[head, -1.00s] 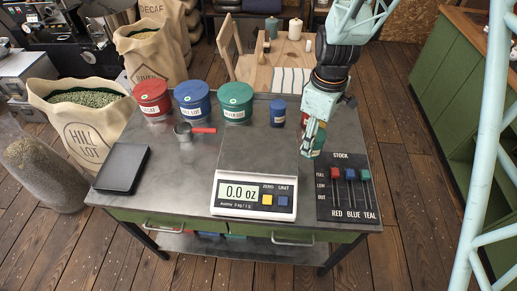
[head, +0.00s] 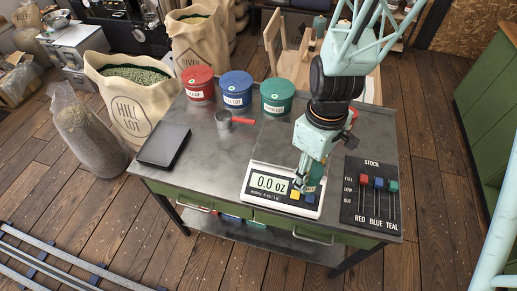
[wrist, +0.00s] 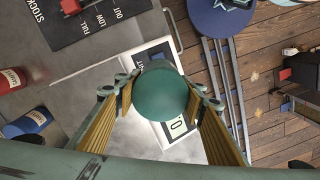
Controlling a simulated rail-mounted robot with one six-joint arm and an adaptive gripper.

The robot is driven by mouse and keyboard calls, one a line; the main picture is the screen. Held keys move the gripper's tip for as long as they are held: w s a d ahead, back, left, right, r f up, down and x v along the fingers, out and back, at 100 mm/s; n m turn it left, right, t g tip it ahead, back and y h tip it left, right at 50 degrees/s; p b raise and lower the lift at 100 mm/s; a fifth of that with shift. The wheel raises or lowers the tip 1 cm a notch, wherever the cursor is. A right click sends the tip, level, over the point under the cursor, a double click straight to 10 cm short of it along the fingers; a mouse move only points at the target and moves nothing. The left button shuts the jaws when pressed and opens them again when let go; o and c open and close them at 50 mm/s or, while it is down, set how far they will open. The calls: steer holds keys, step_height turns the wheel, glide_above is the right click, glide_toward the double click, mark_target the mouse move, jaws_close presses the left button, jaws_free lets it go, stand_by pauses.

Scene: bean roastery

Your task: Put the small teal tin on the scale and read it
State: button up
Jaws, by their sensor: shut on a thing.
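The small teal tin shows its round top in the wrist view (wrist: 158,92), between the two fingers of my gripper (wrist: 160,105). My gripper is shut on it. In the head view my gripper (head: 310,182) is over the right part of the scale (head: 256,199), and only a sliver of the tin shows. The scale is white, and its display (head: 269,183) reads 0.0 oz. Its yellow and blue buttons are at its front right. The scale is partly behind the tin in the wrist view. I cannot tell the gap between tin and scale.
A stock board (head: 371,205) with red, blue and teal sliders lies right of the scale. Large red (head: 198,83), blue (head: 236,90) and teal (head: 277,97) tins stand at the back. A scoop (head: 224,120) and a dark tray (head: 164,146) lie left. Small blue (wrist: 28,123) and red (wrist: 10,80) tins show in the wrist view.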

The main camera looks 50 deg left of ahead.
steer(key=r, duration=0.1)
steer(key=a+r, duration=0.2)
steer(key=shift+s+a+r, duration=0.1)
steer(key=shift+s+r, duration=0.15)
steer(key=shift+r, duration=0.05)
steer(key=w+a, duration=0.3)
steer(key=a, duration=0.1)
steer(key=w+a+f+p, duration=0.1)
steer(key=w+a, duration=0.2)
steer(key=w, duration=0.1)
steer(key=w+a, duration=0.3)
steer(key=a, duration=0.1)
steer(key=shift+w+a+f+p, duration=0.35)
steer(key=shift+f, duration=0.05)
steer(key=shift+f, duration=1.75)
steer(key=shift+f, duration=0.15)
steer(key=o, duration=0.9)
steer(key=shift+r, duration=0.2)
